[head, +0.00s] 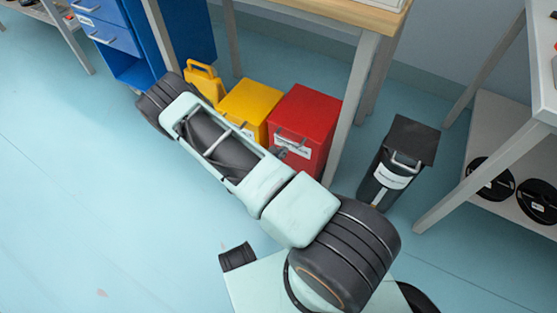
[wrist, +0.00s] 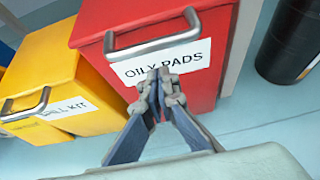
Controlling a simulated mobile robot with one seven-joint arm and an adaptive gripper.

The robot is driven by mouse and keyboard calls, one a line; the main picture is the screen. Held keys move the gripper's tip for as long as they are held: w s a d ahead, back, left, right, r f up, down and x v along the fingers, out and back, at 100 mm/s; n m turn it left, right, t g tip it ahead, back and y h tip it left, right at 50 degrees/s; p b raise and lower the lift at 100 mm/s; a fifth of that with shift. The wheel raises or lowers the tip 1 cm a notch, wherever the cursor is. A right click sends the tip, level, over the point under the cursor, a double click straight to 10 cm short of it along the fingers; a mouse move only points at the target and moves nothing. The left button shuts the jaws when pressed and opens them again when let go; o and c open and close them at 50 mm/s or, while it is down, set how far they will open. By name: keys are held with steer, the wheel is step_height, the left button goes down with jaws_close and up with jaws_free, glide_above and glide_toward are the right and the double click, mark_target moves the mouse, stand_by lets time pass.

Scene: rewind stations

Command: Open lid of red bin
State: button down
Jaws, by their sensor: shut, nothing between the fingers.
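The red bin (head: 305,118) stands on the floor under the wooden-topped bench, with its lid down. In the wrist view the red bin (wrist: 210,22) fills the upper middle, with a metal bar handle (wrist: 150,46) across the top of its front and a white "OILY PADS" label (wrist: 190,60) below it. My gripper (wrist: 160,75) is shut and empty. Its fingertips appear in front of the label, below the handle; I cannot tell whether they touch the bin. In the head view my arm hides part of the bin's lower front.
A bench leg (head: 352,100) stands at the right, then a black bin (head: 394,165). Blue drawers (head: 112,35) are at the upper left. The left floor is clear.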

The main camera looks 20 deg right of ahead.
steer(key=shift+w+d+r, duration=0.1)
steer(key=shift+d+r, duration=0.1)
steer(key=shift+r, duration=0.8)
steer(key=shift+r, duration=0.2)
